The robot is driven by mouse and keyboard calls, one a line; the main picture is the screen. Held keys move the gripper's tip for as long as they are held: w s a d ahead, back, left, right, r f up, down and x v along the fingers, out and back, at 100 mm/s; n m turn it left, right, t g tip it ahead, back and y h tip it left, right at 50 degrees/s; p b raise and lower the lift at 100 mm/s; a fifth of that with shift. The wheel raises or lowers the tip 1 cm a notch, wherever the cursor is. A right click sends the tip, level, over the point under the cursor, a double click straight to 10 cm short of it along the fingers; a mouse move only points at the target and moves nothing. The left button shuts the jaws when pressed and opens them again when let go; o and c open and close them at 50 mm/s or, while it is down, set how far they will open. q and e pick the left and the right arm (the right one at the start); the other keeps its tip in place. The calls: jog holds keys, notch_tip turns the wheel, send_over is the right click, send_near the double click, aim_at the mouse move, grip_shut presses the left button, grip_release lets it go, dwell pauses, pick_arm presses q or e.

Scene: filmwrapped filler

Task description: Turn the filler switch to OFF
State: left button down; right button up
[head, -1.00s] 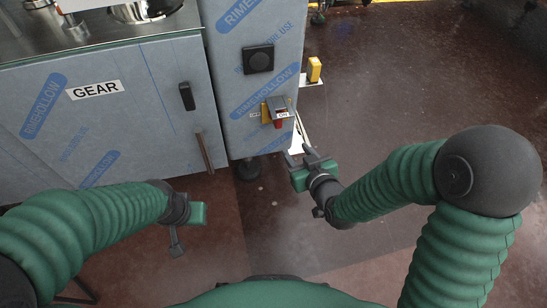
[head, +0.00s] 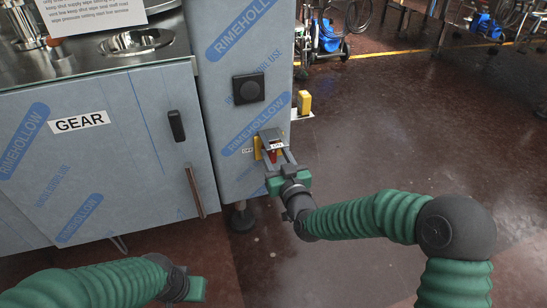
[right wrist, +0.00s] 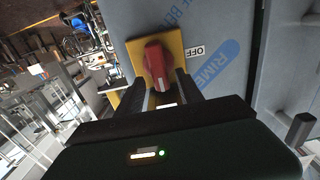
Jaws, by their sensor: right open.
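The filler switch is a red knob (right wrist: 157,65) on a yellow plate (right wrist: 174,42), on the film-wrapped cabinet front. The white OFF label (right wrist: 196,50) is beside the plate. In the head view the red knob (head: 273,156) is partly hidden by my gripper, with the OFF label (head: 247,150) to its left and the ON label (head: 277,146) above it. My right gripper (head: 277,160) is open, its fingers on either side of the knob; contact cannot be told. My left gripper (head: 190,288) is low at the left, its fingers not clearly visible.
A black square fixture (head: 248,88) is above the switch. A yellow block (head: 304,102) sticks out at the cabinet's right side. The GEAR door (head: 90,150) has a black handle (head: 176,125) and a brown bar (head: 195,190). The floor to the right is open.

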jog(key=shift+x, duration=0.8)
jog(key=shift+w+a, duration=0.1)
grip_shut()
